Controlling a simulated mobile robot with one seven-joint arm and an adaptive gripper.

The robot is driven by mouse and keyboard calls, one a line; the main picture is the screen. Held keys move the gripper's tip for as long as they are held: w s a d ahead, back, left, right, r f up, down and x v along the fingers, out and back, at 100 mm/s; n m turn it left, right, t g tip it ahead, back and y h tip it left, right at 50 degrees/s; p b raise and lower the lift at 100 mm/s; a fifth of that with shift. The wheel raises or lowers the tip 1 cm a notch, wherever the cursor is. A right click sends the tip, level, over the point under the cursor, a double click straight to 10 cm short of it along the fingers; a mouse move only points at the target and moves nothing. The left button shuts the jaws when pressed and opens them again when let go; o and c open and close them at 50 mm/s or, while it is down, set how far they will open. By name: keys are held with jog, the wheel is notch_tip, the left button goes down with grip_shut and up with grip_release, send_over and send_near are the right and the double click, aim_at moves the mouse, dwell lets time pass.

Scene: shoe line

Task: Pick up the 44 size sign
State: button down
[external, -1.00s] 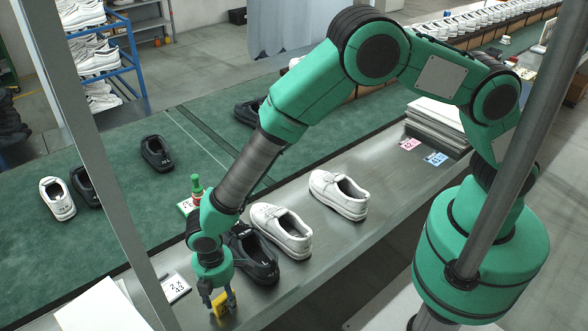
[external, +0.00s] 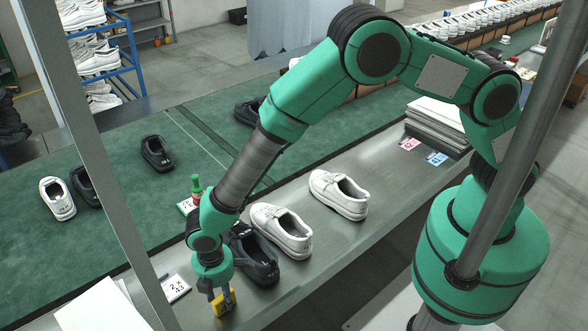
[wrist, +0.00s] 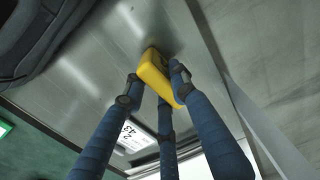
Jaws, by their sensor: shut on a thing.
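A small yellow block-like piece (external: 226,303) is at the front edge of the metal bench. My gripper (external: 216,296) points down and is shut on it. In the wrist view the fingers press on both sides of the yellow piece (wrist: 152,70). No number can be read on it, so I cannot tell whether it is the 44 size sign. A white card reading 43 (external: 175,288) lies to the left of my gripper and also shows in the wrist view (wrist: 133,136). Pink (external: 410,144) and blue (external: 436,159) size cards lie far right.
A black shoe (external: 262,265) stands close behind my gripper, with two white shoes (external: 283,230) farther right. A green-handled object (external: 196,186) stands behind my wrist. White sheets (external: 100,306) lie at the left. The green belt runs behind the bench.

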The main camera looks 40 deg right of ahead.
aim_at(221, 294)
jog(key=shift+r, duration=0.65)
notch_tip(221, 294, up, 2)
jog(key=shift+r+p, duration=0.2)
jog(key=shift+p, duration=0.2)
jog(key=s+d, duration=0.4)
jog(key=d, duration=0.2)
jog(key=s+d+r+p, duration=0.1)
jog(key=s+d, duration=0.3)
jog(key=d, duration=0.3)
jog(key=shift+s+d+p, duration=0.2)
jog(key=shift+d+p, duration=0.1)
jog(key=shift+r, duration=0.1)
